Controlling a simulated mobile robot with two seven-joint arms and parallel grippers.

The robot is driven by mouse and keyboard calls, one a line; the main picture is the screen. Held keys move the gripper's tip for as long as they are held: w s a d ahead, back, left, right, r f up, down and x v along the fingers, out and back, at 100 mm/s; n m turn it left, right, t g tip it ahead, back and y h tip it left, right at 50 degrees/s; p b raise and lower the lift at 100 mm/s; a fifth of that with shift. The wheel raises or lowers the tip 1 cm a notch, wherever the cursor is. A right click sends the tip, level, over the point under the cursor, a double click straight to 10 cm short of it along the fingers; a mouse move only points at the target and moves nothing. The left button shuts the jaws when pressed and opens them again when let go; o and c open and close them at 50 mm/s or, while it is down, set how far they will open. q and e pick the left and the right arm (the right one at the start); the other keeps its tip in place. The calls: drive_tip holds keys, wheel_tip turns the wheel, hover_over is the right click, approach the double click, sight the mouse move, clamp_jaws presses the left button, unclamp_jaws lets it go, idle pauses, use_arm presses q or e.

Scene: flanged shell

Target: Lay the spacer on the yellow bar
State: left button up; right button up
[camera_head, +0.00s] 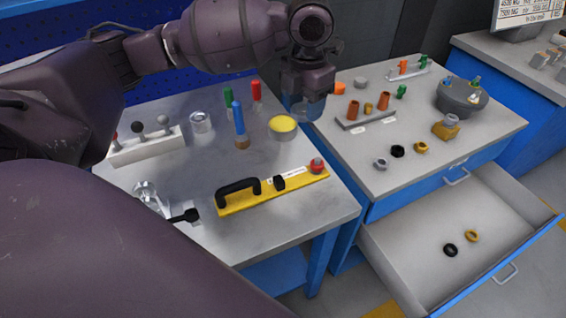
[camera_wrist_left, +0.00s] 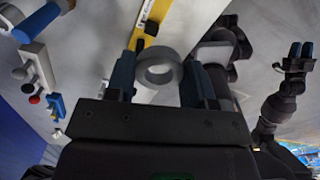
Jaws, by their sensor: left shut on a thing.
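My left gripper (camera_head: 308,108) hangs above the gap between the two worktops, past the yellow tin in the head view. In the left wrist view its fingers (camera_wrist_left: 161,80) are shut on a grey ring, the spacer (camera_wrist_left: 158,72), whose hole shows. The yellow bar (camera_head: 235,206) lies on the left worktop with a black handle, a white label and a red knob at its right end. It also shows beyond the spacer in the left wrist view (camera_wrist_left: 150,28), apart from it. My right gripper (camera_wrist_left: 300,55) appears small at the right of that view; its opening is unclear.
A yellow tin (camera_head: 283,127), blue-handled tool (camera_head: 238,120) and knob rack (camera_head: 146,147) stand on the left worktop (camera_head: 300,225). The right worktop (camera_head: 335,155) holds nuts, a peg strip (camera_head: 366,120) and a grey bowl (camera_head: 462,97). A drawer (camera_head: 490,205) below stands open.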

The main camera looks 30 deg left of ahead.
use_arm(q)
drive_tip(key=b, duration=0.2)
hover_over(299, 176)
wheel_tip(299, 176, down, 13)
drive_tip(key=shift+d+f, duration=0.1)
drive_tip(key=shift+f, duration=0.65)
wheel_tip(299, 176, down, 5)
drive_tip(key=shift+f+b, duration=0.15)
drive_tip(key=shift+b, duration=0.4)
use_arm(e)
drive_tip(key=shift+w+a+f, duration=0.15)
drive_tip(key=shift+f, duration=0.3)
drive_tip(key=shift+w+a+f, duration=0.1)
drive_tip(key=shift+w+f, duration=0.05)
drive_tip(key=shift+f, duration=0.3)
drive_tip(key=shift+d, duration=0.1)
use_arm(q)
drive_tip(key=o, duration=1)
drive_tip(key=shift+f, duration=0.1)
use_arm(e)
drive_tip(key=shift+s+d+f, duration=0.1)
drive_tip(key=shift+s, duration=0.05)
